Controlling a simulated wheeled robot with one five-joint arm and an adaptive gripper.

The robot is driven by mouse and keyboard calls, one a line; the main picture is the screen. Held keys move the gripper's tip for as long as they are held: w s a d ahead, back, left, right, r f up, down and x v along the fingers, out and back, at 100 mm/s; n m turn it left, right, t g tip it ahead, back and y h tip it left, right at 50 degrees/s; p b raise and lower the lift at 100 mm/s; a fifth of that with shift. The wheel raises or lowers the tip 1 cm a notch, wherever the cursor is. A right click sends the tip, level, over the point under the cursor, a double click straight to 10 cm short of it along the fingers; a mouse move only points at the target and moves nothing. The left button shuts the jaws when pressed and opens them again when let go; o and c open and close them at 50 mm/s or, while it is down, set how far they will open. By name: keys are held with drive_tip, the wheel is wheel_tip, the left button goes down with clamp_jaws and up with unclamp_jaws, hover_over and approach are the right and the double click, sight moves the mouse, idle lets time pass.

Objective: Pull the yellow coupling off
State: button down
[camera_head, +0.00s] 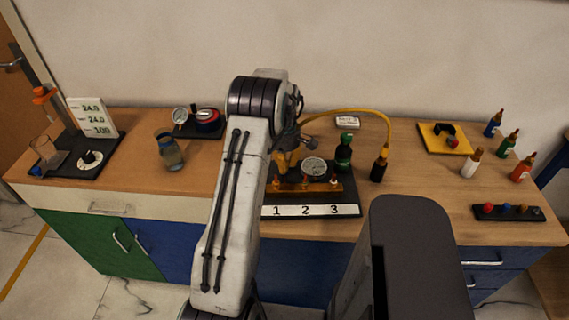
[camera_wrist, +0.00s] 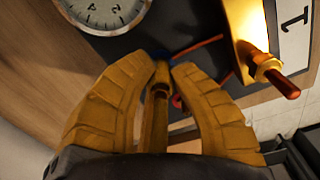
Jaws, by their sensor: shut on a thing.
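In the head view my gripper (camera_head: 284,163) is low at the left part of the gauge rig, and my arm hides the coupling. The rig has a brass manifold (camera_head: 322,187), also in the wrist view (camera_wrist: 245,30), and a round gauge (camera_head: 314,167), also in the wrist view (camera_wrist: 103,8). A strip reads 1, 2, 3 (camera_head: 318,211).
A yellow hose (camera_head: 350,110) arches from near my wrist to a dark bottle-like piece (camera_head: 379,171). A green bottle (camera_head: 344,152) stands close right of the gauge. A glass jar (camera_head: 169,152) is to the left. Several small bottles and a yellow tray (camera_head: 432,145) are at the right.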

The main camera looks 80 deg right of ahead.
drive_tip(key=shift+s+r, duration=0.1)
drive_tip(key=shift+r, duration=0.25)
idle(0.6)
drive_tip(key=shift+r+p, duration=1.8)
drive_tip(key=shift+r, duration=0.6)
